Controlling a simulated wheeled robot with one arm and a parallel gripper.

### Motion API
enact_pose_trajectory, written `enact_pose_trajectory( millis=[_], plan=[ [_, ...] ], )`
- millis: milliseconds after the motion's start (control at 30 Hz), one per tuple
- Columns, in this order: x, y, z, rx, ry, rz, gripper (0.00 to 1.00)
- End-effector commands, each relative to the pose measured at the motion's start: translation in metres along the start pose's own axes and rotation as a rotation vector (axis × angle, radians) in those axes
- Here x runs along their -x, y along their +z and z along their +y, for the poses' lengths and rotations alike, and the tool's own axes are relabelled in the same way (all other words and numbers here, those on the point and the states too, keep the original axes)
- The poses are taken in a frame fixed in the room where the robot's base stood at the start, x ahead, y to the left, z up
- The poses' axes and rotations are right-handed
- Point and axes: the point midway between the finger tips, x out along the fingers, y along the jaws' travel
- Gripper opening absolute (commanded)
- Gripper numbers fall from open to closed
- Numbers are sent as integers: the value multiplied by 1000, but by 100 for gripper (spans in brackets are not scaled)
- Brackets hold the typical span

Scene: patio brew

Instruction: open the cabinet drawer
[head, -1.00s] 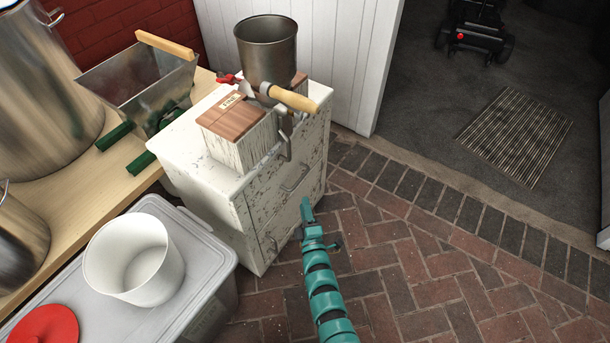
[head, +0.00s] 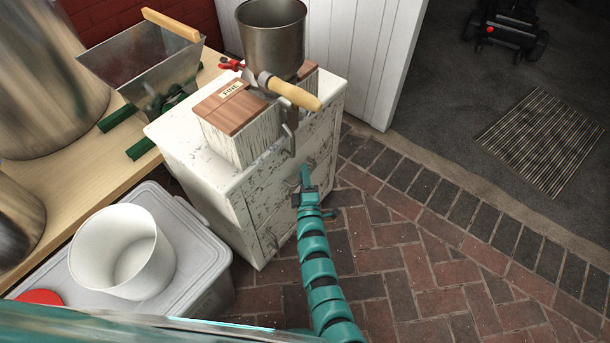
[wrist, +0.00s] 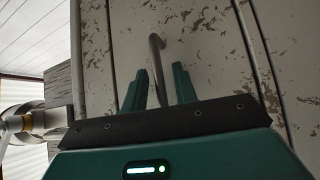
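The cabinet (head: 205,180) is white with chipped paint and stands on the brick floor. Its drawer front (wrist: 210,55) looks flush with the body, so the drawer appears closed. A metal bar handle (wrist: 155,50) on this front runs down toward the gap between my fingertips in the wrist view. My gripper (head: 306,178) is at the upper drawer front and hides the handle in the head view. In the wrist view my gripper (wrist: 159,85) is open, its two teal fingers either side of the handle's line. I cannot tell whether they touch it.
A grinder with a metal hopper (head: 272,35), wooden box (head: 235,105) and crank handle (head: 290,92) stands on the cabinet, its crank overhanging the drawer side. A white pot (head: 120,250) sits on a lidded bin (head: 205,250). The brick floor (head: 430,265) to the right is clear.

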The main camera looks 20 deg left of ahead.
Motion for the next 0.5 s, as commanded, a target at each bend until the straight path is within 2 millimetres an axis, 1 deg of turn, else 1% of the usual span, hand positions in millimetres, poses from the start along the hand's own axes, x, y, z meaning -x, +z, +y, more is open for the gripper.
enact_pose_trajectory(
  millis=[33,67,100,133,367,500],
  plan=[
    [0,0,0,0,0,0,18],
    [0,0,0,0,0,0,12],
    [0,0,0,0,0,0,4],
    [0,0,0,0,0,0,0],
    [0,0,0,0,0,0,0],
    [5,4,2,1,0,1,0]
  ],
)
